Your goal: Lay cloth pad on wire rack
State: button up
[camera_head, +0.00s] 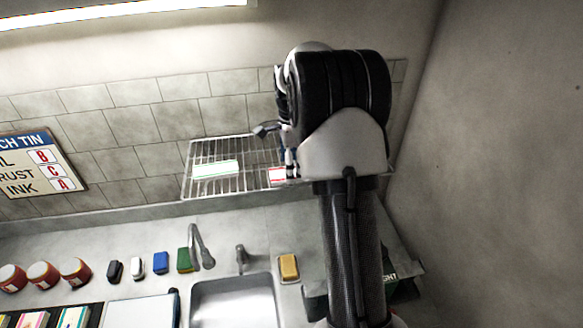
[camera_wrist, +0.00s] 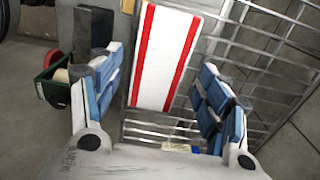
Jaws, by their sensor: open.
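The wire rack (camera_head: 228,150) is fixed on the tiled wall above the sink; its bars also show in the wrist view (camera_wrist: 270,62). A white cloth pad with red stripes (camera_wrist: 164,55) lies flat over the bars between my fingers. In the head view its red edge (camera_head: 277,175) shows beside my arm, which hides the rest. A second pad, white with green edging (camera_head: 215,169), lies on the rack to its left. My gripper (camera_wrist: 160,66) is open, with one finger on each side of the red-striped pad and visible gaps.
Below are a sink (camera_head: 232,302), a tap (camera_head: 201,246), a yellow sponge (camera_head: 289,267) and several small coloured blocks. Red-brown jars (camera_head: 41,275) stand at left. A sign (camera_head: 38,163) hangs on the wall. The right wall is close to my arm.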

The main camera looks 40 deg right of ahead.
notch_tip(320, 180, up, 10)
jog(key=s+a+r+n+t, duration=0.1)
jog(key=s+a+r+n, duration=0.5)
jog(key=a, duration=0.3)
jog(key=s+a+f+n+t, duration=0.1)
jog(key=s+a+n, duration=0.7)
jog(key=s, duration=0.2)
jog(key=s+a+f+n+t, duration=0.2)
jog(key=s+a+n, duration=0.6)
jog(key=s, duration=0.3)
jog(key=shift+s+n+t+p, duration=0.25)
jog(key=shift+n+t+p, duration=0.05)
jog(key=shift+n, duration=0.3)
jog(key=shift+d, duration=0.1)
notch_tip(320, 180, down, 21)
jog(key=b, duration=2)
jog(key=shift+b, duration=0.35)
jog(key=shift+r, duration=0.1)
